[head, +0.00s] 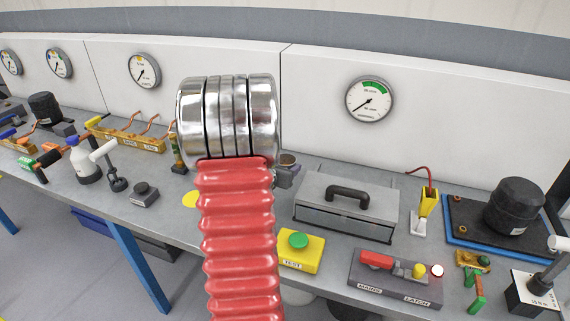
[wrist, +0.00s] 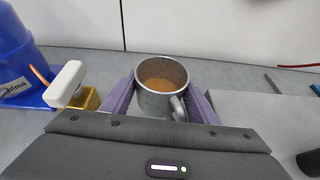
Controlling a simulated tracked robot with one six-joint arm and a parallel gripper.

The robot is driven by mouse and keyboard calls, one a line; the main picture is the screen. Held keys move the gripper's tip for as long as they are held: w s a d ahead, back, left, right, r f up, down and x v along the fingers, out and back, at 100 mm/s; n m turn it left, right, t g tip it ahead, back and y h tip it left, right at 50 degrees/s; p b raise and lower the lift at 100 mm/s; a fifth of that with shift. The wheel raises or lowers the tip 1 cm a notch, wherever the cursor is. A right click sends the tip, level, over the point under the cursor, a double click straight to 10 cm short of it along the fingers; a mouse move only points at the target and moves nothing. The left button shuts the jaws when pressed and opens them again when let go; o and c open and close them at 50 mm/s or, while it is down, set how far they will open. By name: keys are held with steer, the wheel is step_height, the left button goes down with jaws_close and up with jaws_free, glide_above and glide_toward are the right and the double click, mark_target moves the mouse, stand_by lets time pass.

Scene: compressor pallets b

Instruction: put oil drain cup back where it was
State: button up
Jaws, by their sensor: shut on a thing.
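The oil drain cup (wrist: 153,101) is a grey metal cup with a handle and brown contents, upright in the wrist view. My gripper (wrist: 163,88) is shut on it, with a purple finger on each side. In the head view my red ribbed arm hides most of the gripper. Only the cup's rim and brown contents (head: 288,159) show just right of the arm's metal joint. I cannot tell whether the cup's base touches the bench. A yellow round spot (head: 191,199) lies on the bench left of my arm, partly hidden.
The grey bench (head: 330,168) is crowded. A grey toolbox (head: 318,206) stands right of my gripper, with a yellow green-button box (head: 299,251) in front. In the wrist view, a blue container (wrist: 22,65) and a white-handled brass valve (wrist: 88,98) stand left of the cup. A wall (head: 310,80) rises behind.

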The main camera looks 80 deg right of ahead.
steer(key=shift+f, duration=2.4)
steer(key=shift+f, duration=0.5)
steer(key=o, duration=1.3)
steer(key=shift+r, duration=4.95)
